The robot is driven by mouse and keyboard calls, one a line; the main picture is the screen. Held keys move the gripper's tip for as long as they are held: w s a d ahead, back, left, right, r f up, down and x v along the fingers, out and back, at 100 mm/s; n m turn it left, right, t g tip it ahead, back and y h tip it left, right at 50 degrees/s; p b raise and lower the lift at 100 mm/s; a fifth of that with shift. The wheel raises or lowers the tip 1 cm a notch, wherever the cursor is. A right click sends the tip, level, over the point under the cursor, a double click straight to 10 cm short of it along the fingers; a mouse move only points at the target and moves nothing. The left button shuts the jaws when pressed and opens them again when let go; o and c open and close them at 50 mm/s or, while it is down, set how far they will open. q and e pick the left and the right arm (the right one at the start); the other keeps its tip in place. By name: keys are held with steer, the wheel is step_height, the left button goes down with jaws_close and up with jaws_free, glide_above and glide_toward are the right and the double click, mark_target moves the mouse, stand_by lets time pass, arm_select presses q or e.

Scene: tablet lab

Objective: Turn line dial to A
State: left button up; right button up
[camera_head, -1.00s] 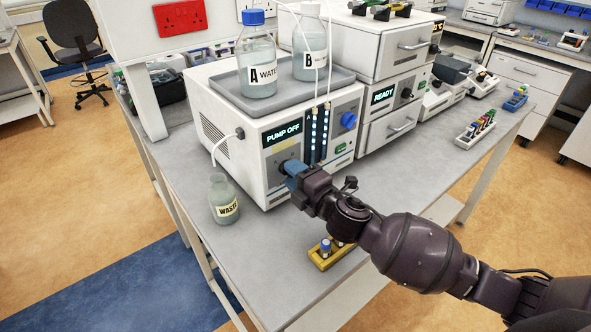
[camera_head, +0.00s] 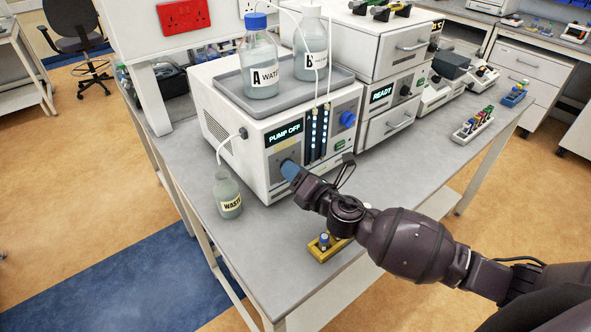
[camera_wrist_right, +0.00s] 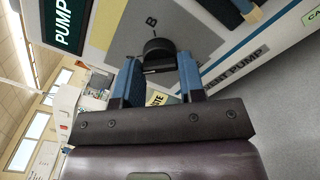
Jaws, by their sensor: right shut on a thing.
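The line dial (camera_wrist_right: 158,48) is a black knob on a grey plate (camera_wrist_right: 125,30) on the pump's front. A letter B is printed beside it in the right wrist view; no A is readable on the plate. My right gripper (camera_wrist_right: 160,78) has a blue finger on each side of the knob and is shut on it. In the head view my right gripper (camera_head: 290,171) reaches the pump (camera_head: 262,170) below its "PUMP OFF" display (camera_head: 284,133) and hides the dial. Where the dial points cannot be told. My left gripper is not in view.
Bottle A (camera_head: 260,62) and bottle B (camera_head: 310,45) stand in a tray on the pump. A waste bottle (camera_head: 228,196) stands left of it. A yellow vial holder (camera_head: 322,252) sits on the bench under my right arm. A "READY" instrument (camera_head: 381,94) stands to the right.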

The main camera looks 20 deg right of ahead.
steer(key=shift+n, duration=0.3)
steer(key=o, duration=0.9)
steer(key=b+v, duration=0.1)
steer(key=v, duration=0.9)
steer(key=shift+s+d, duration=0.15)
steer(key=shift+s, duration=0.25)
